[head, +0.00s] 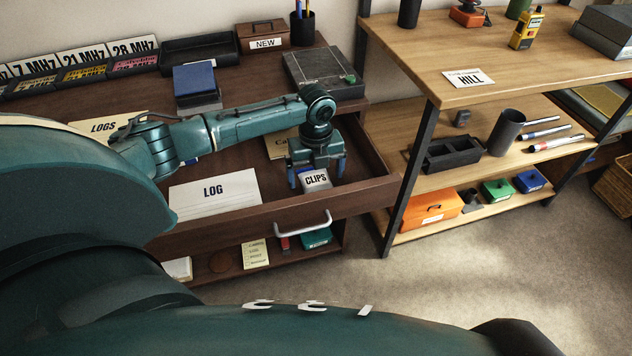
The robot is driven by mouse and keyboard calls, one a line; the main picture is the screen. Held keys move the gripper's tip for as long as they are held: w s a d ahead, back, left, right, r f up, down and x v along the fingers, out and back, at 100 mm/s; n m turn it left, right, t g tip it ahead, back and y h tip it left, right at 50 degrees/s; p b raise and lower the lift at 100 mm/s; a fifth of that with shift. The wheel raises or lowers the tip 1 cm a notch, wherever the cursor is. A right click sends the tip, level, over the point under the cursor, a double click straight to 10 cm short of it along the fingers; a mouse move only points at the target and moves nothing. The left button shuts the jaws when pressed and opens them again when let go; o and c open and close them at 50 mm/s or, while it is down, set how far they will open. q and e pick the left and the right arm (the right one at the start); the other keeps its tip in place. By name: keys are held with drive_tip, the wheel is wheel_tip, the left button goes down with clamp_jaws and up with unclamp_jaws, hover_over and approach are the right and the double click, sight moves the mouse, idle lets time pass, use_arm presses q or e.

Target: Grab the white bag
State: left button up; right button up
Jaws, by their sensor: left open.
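A small white bag labelled CLIPS (316,180) lies in the open drawer of the dark wooden desk, near the drawer's front right. My left gripper (317,176) points down over it. Its two blue fingers are apart, one on each side of the bag in the picture. The gripper's body hides the back of the bag. I cannot tell whether the fingers touch it. My right gripper is not in view.
A white LOG sheet (215,193) lies left of the bag in the drawer (375,187). A drawer handle (303,224) sticks out in front. A wooden shelf unit (440,88) stands close on the right. The carpet (480,265) in front of it is clear.

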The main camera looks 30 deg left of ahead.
use_arm(q)
drive_tip(key=shift+f, duration=0.25)
drive_tip(key=shift+c, duration=0.4)
drive_tip(key=c, duration=1)
drive_tip(key=shift+r, duration=0.1)
